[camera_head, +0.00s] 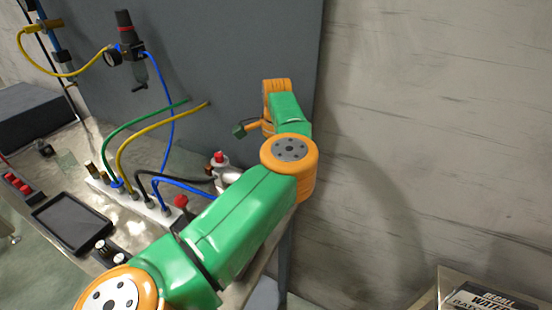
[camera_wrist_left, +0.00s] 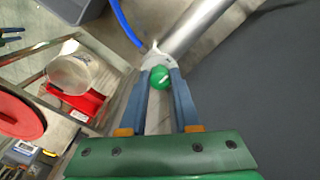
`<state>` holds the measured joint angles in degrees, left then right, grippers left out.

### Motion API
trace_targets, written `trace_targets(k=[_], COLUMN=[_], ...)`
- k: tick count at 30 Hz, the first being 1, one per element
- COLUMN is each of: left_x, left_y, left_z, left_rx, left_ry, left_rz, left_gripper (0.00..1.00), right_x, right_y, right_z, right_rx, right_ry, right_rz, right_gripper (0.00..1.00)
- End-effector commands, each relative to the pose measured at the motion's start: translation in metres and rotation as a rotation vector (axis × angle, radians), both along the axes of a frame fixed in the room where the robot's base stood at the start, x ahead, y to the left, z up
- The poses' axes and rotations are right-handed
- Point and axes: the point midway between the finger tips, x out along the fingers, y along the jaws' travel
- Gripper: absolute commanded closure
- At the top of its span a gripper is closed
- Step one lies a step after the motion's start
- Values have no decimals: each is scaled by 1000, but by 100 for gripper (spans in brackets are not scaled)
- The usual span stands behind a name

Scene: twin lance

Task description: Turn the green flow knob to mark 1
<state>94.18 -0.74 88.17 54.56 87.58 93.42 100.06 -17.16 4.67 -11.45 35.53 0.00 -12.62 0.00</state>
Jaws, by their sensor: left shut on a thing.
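The green flow knob (camera_wrist_left: 160,78) shows as a small round cap with a pale mark on it. It sits on a pale fitting by a silver tube (camera_wrist_left: 198,28). My left gripper (camera_wrist_left: 159,72) has its two blue fingers shut on the knob, one on each side. What the pale mark points at is too small to read. In the head view my green and orange arm crosses the middle, and I cannot make out the fingers or the knob there. My right gripper is not in view.
A manifold with coloured hoses (camera_head: 138,192), a black tablet (camera_head: 72,220) and a red-topped part (camera_head: 219,160) stand on the metal bench. A regulator with a gauge (camera_head: 125,50) hangs on the grey panel. A clear jar (camera_wrist_left: 70,72) and a red disc (camera_wrist_left: 18,116) lie left of my gripper.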

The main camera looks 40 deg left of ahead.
Motion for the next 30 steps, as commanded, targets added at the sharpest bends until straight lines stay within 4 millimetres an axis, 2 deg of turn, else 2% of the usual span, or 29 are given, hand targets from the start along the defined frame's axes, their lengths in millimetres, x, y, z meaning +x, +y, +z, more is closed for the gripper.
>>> trace_targets(k=[9, 26, 27, 30], left_x=[2, 2, 2, 1], left_y=[1, 2, 2, 1], left_z=[3, 3, 3, 3], left_rx=[7, 8, 8, 7], left_ry=[-8, -10, -10, -7], left_rz=[122, 150, 150, 150], left_gripper=[100, 100, 64, 39], right_x=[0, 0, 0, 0], right_y=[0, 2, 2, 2], right_z=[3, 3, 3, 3], right_rx=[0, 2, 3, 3], right_ry=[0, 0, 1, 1], right_rz=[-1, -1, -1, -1], right_gripper=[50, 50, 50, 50])
